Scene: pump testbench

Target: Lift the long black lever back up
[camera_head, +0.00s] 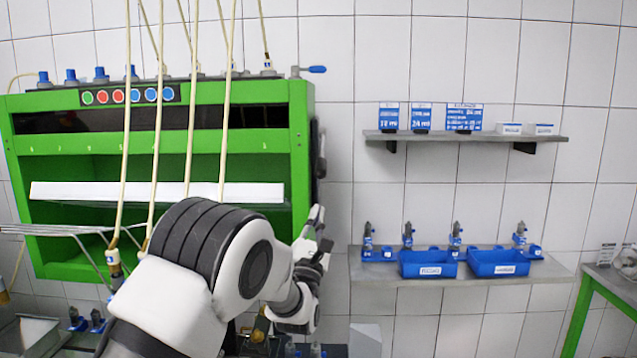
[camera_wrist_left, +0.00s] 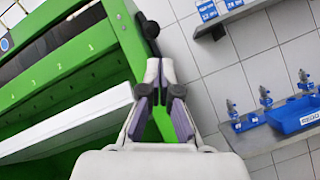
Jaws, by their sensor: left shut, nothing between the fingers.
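The long black lever (camera_head: 316,165) is on the right side of the green testbench, seen nearly edge-on in the head view. In the left wrist view its dark rounded end (camera_wrist_left: 150,29) shows just beyond my fingertips. My left gripper (camera_head: 317,217) is just below the lever at the bench's right side. It is shut and empty, with its fingers (camera_wrist_left: 160,72) pointing up toward the lever. I cannot tell whether the fingertips touch it. My left forearm hides the lower bench. My right gripper is not in view.
The green bench (camera_head: 299,120) stands directly left of my gripper, with a white panel (camera_head: 160,191) across its front. Thin hoses hang before it. To the right, a wall shelf (camera_head: 465,137) holds small boxes, and a lower shelf (camera_head: 375,273) carries blue bins (camera_head: 427,264).

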